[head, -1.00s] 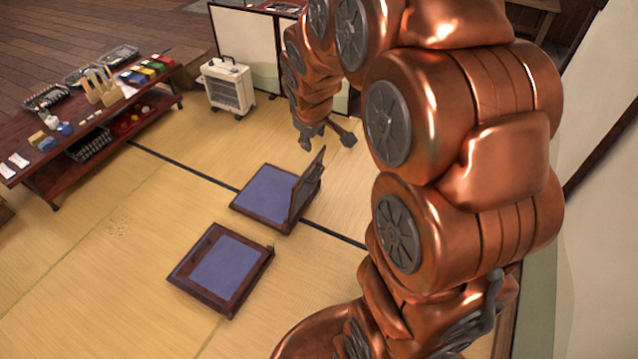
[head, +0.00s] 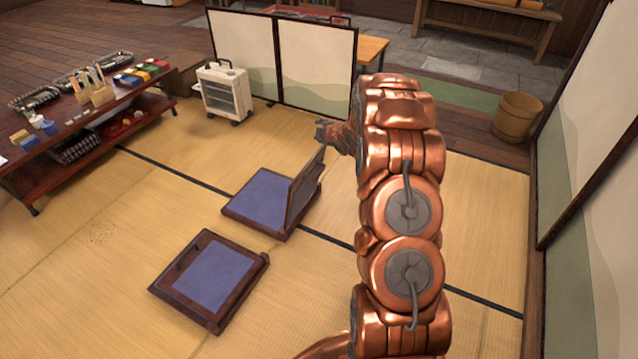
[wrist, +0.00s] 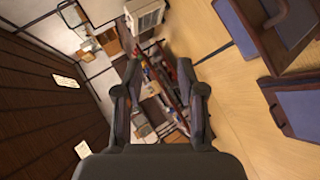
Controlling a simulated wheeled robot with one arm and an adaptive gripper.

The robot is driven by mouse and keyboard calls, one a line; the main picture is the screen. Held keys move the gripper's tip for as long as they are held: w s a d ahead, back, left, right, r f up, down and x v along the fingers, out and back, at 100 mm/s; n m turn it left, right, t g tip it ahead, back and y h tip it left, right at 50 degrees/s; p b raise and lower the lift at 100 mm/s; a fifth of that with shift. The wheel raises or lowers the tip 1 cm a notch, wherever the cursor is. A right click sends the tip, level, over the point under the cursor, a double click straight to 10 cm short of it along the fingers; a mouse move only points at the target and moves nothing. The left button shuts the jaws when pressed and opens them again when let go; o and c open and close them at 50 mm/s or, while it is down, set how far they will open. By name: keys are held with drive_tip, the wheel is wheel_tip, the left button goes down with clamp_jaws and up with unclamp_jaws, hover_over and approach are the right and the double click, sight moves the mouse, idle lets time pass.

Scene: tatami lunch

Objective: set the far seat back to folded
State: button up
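The far seat (head: 262,196) is a low dark-wood floor seat with a blue cushion. Its seat back (head: 304,186) stands raised at its right edge, tilted slightly to the right. The near seat (head: 215,277) lies flat, with no raised back showing. My gripper (head: 322,131) is just above the top of the raised back in the head view; the gap in depth is unclear. In the wrist view my gripper's fingers (wrist: 160,92) are apart with nothing held between them. The far seat's cushion (wrist: 234,28) shows at the upper right there, away from the fingers.
A low red-brown table (head: 77,123) with trays and small items stands at the left. A white heater (head: 224,92) stands before a folding screen (head: 316,65) at the back. A wooden bucket (head: 517,116) is at the right. Tatami around the seats is clear.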

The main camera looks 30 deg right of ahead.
drive_tip(key=d+f+n+t+y+b, duration=0.25)
drive_tip(key=f+b, duration=0.35)
drive_tip(key=f, duration=0.7)
drive_tip(key=n+t+y+b, duration=0.2)
drive_tip(key=n+t+b, duration=0.1)
drive_tip(key=n+b, duration=0.15)
approach(319, 172)
drive_tip(key=w, duration=0.2)
drive_tip(key=shift+w+a+f+b, duration=0.2)
drive_tip(key=shift+w+b, duration=0.4)
drive_tip(key=shift+w, duration=0.75)
drive_tip(key=shift+w+a+f+b, duration=0.1)
drive_tip(key=shift+w+a+b, duration=0.4)
drive_tip(key=shift+w, duration=0.8)
drive_tip(key=shift+w+a+f+b, duration=0.15)
drive_tip(key=shift+w+b, duration=0.55)
drive_tip(key=shift+w, duration=0.65)
clamp_jaws()
